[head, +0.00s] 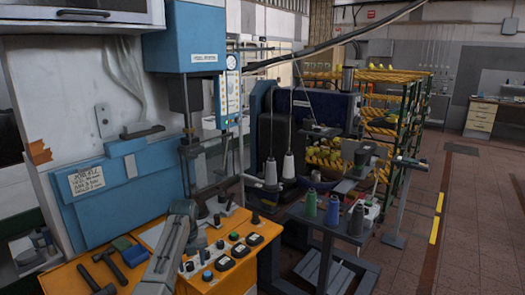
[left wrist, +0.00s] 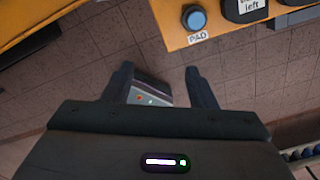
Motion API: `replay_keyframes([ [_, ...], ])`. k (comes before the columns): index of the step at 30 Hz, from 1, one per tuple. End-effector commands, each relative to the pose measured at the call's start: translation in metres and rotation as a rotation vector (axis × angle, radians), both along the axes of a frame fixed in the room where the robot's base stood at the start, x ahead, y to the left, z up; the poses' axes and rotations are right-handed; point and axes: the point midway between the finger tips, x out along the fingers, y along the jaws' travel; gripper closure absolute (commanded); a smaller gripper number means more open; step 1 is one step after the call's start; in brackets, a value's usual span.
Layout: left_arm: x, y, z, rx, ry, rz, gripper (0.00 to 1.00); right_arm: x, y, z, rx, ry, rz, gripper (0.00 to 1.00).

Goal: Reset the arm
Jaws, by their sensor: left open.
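My left gripper (left wrist: 160,84) shows in the left wrist view with its two dark fingers apart and nothing held between them. It is over the tiled floor, close to the edge of an orange control panel (left wrist: 168,14). In the head view my grey left arm (head: 167,255) rises from the bottom edge in front of the orange control panel (head: 225,277); its fingers cannot be made out clearly there. My right arm and gripper are in neither view.
A blue button (left wrist: 194,18) marked PAD is near the gripper. A hammer (head: 96,279) lies on the orange surface at left. A blue press (head: 190,40) stands behind. Thread spools (head: 332,210) stand on a small stand at right. The tiled floor (head: 470,240) is open at far right.

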Motion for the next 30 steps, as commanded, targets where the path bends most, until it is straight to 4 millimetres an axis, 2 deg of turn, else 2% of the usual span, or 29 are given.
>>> replay_keyframes([
  [2,-0.006,0.002,-0.011,0.0,-0.003,0.047,0.48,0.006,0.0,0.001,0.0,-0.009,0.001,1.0],
  [11,-0.039,0.013,-0.053,-0.003,-0.031,0.305,0.48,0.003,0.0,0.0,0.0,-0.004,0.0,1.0],
  [16,-0.074,0.021,-0.086,-0.01,-0.059,0.535,0.48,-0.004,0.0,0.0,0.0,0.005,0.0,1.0],
  [20,-0.12,0.03,-0.117,-0.022,-0.091,0.792,0.48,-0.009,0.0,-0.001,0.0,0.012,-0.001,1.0],
  [24,-0.177,0.039,-0.141,-0.048,-0.133,1.089,0.48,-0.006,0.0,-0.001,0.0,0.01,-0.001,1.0],
  [30,-0.267,0.047,-0.155,-0.107,-0.186,1.503,0.48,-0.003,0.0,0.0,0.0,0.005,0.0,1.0],
])
